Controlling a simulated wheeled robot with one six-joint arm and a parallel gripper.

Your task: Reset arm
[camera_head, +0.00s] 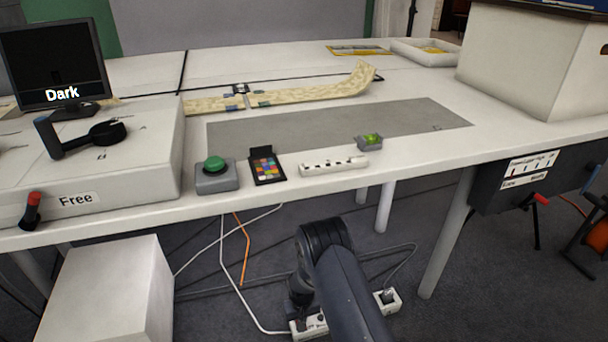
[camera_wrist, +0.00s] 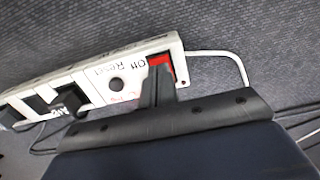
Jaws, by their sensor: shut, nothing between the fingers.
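My gripper (camera_wrist: 157,78) is shut and empty in the wrist view. Its fingertips are in front of a red switch (camera_wrist: 167,67) at the right end of a white power strip (camera_wrist: 100,85) and partly hide it. I cannot tell whether they touch the switch. Lettering reading "Off Reset" and a dark round hole are beside the switch. In the head view my arm reaches down below the table's front edge to the power strip (camera_head: 309,326) on the floor, and the fingertips cannot be made out.
Black plugs (camera_wrist: 57,100) sit in the strip's left part. Cables cross the carpet. Above is the white table (camera_head: 420,140) with a green button box (camera_head: 215,178), a colour card (camera_head: 267,167) and a screen (camera_head: 58,65). A white box (camera_head: 110,290) stands at lower left.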

